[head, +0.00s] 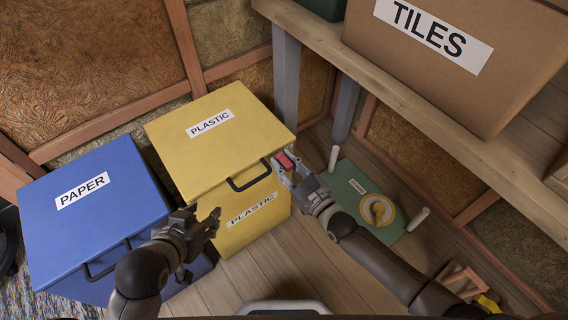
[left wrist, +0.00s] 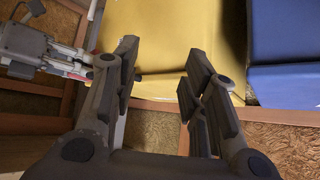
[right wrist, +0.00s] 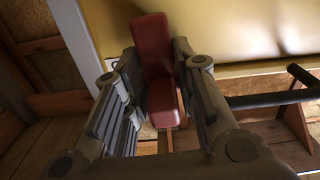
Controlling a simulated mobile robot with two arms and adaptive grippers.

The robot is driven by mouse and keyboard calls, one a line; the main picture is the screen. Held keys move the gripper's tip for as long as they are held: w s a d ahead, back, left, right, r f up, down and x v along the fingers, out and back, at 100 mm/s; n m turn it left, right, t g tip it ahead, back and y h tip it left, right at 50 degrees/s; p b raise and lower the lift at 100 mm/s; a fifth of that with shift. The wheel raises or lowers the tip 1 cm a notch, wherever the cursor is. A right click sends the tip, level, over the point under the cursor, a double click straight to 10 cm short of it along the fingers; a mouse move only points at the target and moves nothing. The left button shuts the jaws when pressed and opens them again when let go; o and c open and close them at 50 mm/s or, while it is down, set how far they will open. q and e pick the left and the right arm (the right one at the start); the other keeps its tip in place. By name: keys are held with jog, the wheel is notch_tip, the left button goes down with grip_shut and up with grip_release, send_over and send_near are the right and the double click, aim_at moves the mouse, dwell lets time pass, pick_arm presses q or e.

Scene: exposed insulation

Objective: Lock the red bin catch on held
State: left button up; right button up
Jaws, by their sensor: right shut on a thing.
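The yellow PLASTIC bin (head: 217,180) has a closed-looking lid and a black handle (head: 249,178) on its front. The red catch (head: 285,160) is at the bin's right front edge. In the right wrist view the red catch (right wrist: 155,52) stands between the fingers of my right gripper (right wrist: 160,98), which is shut on it. My right gripper also shows in the head view (head: 290,170). My left gripper (head: 214,222) is open and empty in front of the bin. In the left wrist view its fingers (left wrist: 160,75) are apart, with the yellow bin (left wrist: 168,30) beyond.
The blue PAPER bin (head: 95,215) stands to the left of the yellow bin. A wooden bench (head: 400,100) with the TILES box (head: 450,75) is above right. A green board (head: 350,180) with a round yellow-rimmed item (head: 378,210) lies on the floor at right.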

jog(key=o, duration=1)
jog(key=shift+v, duration=4.05)
